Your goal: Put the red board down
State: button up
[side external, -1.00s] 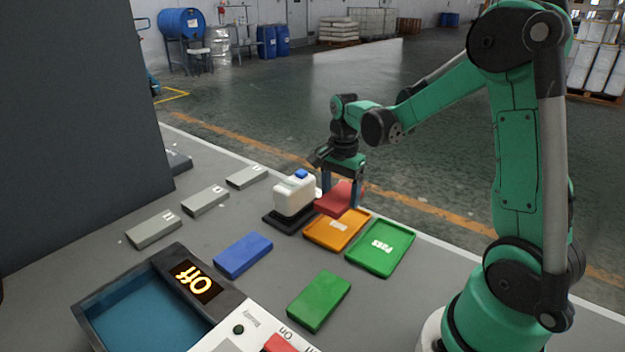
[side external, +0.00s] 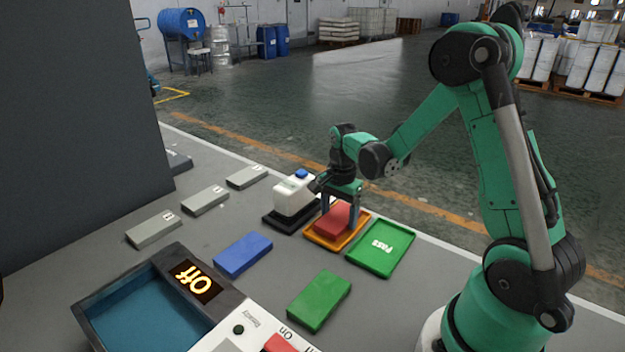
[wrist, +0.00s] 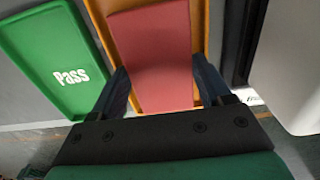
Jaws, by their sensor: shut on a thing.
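The red board (side external: 333,220) is between the fingers of my gripper (side external: 340,218), over the orange tray (side external: 318,241). My gripper is shut on the board's sides. In the wrist view the red board (wrist: 152,60) lies lengthwise between the two fingers (wrist: 160,88), with the orange tray's rim (wrist: 201,30) showing around it. The board looks level and within or just above the tray; I cannot tell whether it touches the tray floor.
A green tray marked Pass (side external: 380,247) is right of the orange one. A white bottle with a blue cap (side external: 294,194) stands on a dark base close to its left. Blue (side external: 243,254) and green (side external: 319,300) boards lie nearer the camera.

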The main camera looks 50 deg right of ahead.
aim_at(339, 216)
jog(key=shift+f, duration=0.2)
jog(key=o, duration=1.4)
jog(key=shift+c, duration=0.2)
notch_tip(339, 216, up, 13)
jog(key=s+a+n+t, duration=0.4)
jog(key=a+n+t, duration=0.3)
jog(key=a+n, duration=0.6)
jog(key=shift+s+a+n, duration=0.15)
jog(key=shift+a+n, duration=0.25)
jog(key=shift+n, duration=2.1)
